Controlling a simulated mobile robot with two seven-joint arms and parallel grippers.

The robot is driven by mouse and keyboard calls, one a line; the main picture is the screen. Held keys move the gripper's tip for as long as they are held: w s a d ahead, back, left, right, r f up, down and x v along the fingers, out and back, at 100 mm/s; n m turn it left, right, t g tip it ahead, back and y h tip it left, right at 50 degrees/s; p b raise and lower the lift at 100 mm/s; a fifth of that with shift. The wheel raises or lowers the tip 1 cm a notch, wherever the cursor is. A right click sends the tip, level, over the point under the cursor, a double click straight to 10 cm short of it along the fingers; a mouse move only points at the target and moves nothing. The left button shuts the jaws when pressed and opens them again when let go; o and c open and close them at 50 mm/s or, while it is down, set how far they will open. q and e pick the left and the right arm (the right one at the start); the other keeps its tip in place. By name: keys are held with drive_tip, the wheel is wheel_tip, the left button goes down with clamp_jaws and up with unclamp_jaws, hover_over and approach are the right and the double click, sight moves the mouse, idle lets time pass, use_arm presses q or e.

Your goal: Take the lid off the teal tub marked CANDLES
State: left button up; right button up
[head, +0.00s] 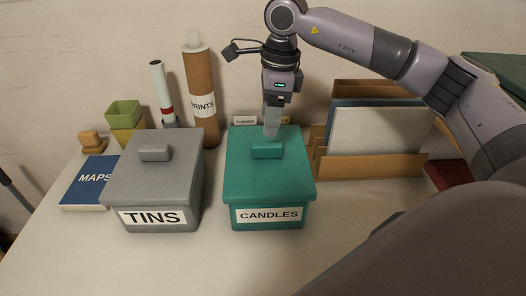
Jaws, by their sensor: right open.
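The teal tub marked CANDLES (268,216) stands upright on the table in the middle of the head view. Its teal lid (290,178) is on it, with a small block handle (267,150) on top. My right gripper (271,134) points down at the handle, at its far side in the picture. It is open, with nothing seen held in it. Whether the fingers touch the handle or straddle it cannot be told from this angle. My left gripper is not in view.
A grey lidded tub marked TINS (160,218) stands close on the left. A blue MAPS book (88,182), green pots (124,115) and a tall PRINTS tube (200,75) are left and behind. A file holder (370,167) stands right. The front table is clear.

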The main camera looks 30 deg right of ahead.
sight(267, 143)
drive_tip(key=f, duration=0.4)
drive_tip(key=f+p, duration=0.1)
drive_tip(key=f, duration=0.1)
drive_tip(key=shift+a+f, duration=0.15)
drive_tip(key=shift+a, duration=0.15)
clamp_jaws()
